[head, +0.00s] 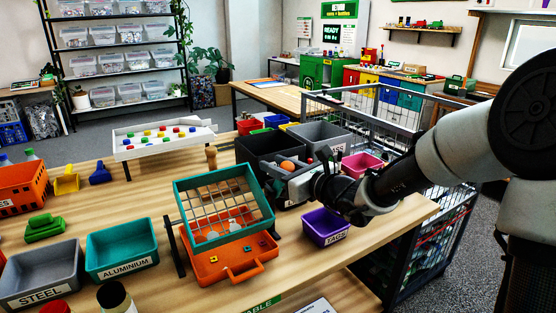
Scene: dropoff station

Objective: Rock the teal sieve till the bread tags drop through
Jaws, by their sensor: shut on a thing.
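The teal sieve (266,212), a rectangular frame with a wire mesh, sits tilted over an orange tray (262,271) on dark side supports. My gripper (268,172) is at the sieve's upper right edge and is shut on it; the exact contact is partly hidden. Small yellow bread tags (214,259) lie in the orange tray below. A few pale pieces (212,236) show through the lower mesh; I cannot tell whether they lie on the mesh or below it. A purple bin (325,228) labelled TAGS stands to the right.
Black (262,146) and grey (318,132) bins stand behind my gripper, with a pink bin (358,166) to the right. A teal ALUMINIUM bin (122,251) and a grey STEEL bin (42,273) stand at left. A wooden knob (211,157) rises behind the sieve.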

